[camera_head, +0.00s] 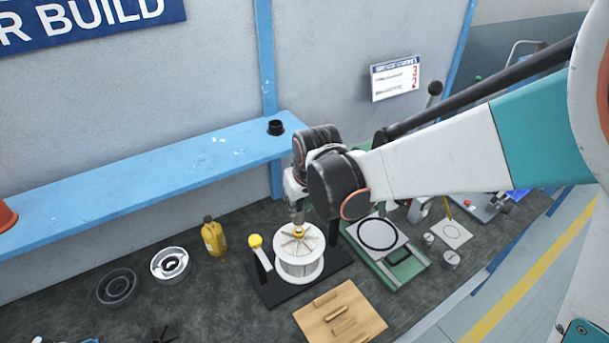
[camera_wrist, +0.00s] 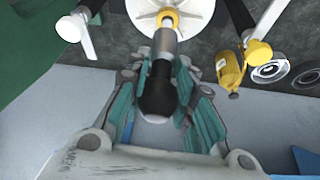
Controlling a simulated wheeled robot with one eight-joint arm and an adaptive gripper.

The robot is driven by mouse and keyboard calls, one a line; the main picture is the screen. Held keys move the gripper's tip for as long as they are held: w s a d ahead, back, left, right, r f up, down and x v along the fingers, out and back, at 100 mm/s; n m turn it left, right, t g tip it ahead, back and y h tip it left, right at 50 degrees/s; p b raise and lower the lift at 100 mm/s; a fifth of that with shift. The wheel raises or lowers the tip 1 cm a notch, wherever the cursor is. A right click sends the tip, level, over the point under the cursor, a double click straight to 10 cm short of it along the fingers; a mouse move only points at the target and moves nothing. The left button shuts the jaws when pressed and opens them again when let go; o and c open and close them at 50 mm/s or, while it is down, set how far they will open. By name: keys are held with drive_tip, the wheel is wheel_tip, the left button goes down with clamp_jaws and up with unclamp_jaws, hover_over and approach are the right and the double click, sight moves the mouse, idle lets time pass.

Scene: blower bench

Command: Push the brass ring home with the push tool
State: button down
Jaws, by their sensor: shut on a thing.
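The push tool (camera_wrist: 158,92) has a black grip and a grey shaft. My gripper (camera_wrist: 157,78) is shut on its grip in the wrist view. My gripper also shows in the head view (camera_head: 297,190), above the white finned impeller (camera_head: 300,265). The tool's shaft (camera_head: 298,216) points down at the impeller's hub. The brass ring (camera_head: 299,233) sits at the hub, at the tool's lower end, and shows in the wrist view (camera_wrist: 169,17). The tool's end appears to meet the ring; I cannot tell whether they touch. How deep the ring sits is hidden.
The impeller stands on a black base (camera_head: 277,292) with a yellow-tipped post (camera_head: 256,243) beside it. A yellow bottle (camera_head: 213,238) stands left, a wooden block (camera_head: 340,318) in front, and a green-framed plate (camera_head: 385,250) right. A blue shelf (camera_head: 150,175) runs behind.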

drive_tip(key=shift+r+p, duration=0.95)
drive_tip(key=shift+r, duration=0.65)
drive_tip(key=shift+f, duration=0.1)
